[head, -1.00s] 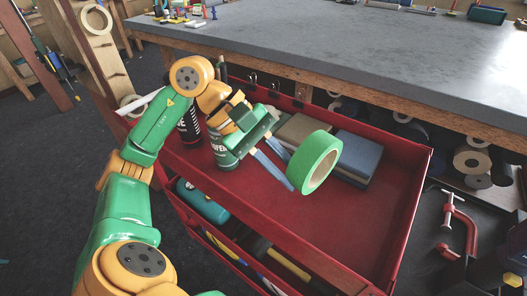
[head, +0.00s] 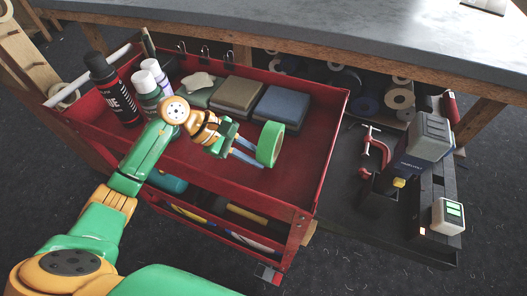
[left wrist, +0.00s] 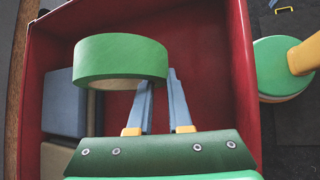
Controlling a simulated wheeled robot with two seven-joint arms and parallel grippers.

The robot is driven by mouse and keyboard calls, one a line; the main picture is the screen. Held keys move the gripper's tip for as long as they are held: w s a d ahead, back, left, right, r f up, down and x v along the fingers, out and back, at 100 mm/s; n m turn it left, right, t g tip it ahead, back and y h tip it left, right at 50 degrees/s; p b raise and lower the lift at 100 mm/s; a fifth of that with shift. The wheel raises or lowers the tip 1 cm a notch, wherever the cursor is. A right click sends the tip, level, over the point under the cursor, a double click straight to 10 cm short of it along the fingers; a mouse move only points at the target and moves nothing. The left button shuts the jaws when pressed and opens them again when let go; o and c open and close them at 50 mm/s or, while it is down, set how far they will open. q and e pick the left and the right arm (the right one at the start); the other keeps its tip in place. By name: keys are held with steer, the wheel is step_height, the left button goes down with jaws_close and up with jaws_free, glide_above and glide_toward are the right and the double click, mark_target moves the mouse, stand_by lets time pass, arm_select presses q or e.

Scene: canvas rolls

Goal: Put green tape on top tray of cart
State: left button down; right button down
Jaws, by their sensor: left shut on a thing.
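The green tape (head: 269,145) is a wide roll held on edge at the fingertips of my left gripper (head: 258,158). It is over the right-hand part of the red cart's top tray (head: 304,151). In the left wrist view, the tape (left wrist: 121,57) lies at the tips of the two blue-grey fingers of my left gripper (left wrist: 161,98), with its near edge between them. The red tray floor shows behind it. I cannot tell whether the tape touches the tray. My right gripper is not in view.
Black and white bottles (head: 114,89) stand at the tray's left. A brown box (head: 238,95) and a blue-grey box (head: 282,107) lie along its back. The tray's right part is clear. A grey workbench (head: 300,24) stands behind; a dark platform with devices (head: 448,214) is at right.

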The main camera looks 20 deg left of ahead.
arm_select(q)
steer(key=f, duration=0.1)
steer(key=f+p, duration=0.1)
steer(key=f, duration=0.2)
steer(key=shift+s+a, duration=0.1)
steer(key=shift+s, duration=0.25)
steer(key=shift+s+f, duration=0.25)
steer(key=c, duration=0.9)
jaws_free()
steer(key=shift+o, duration=0.3)
steer(key=shift+w+f, duration=0.1)
steer(key=shift+w, duration=0.05)
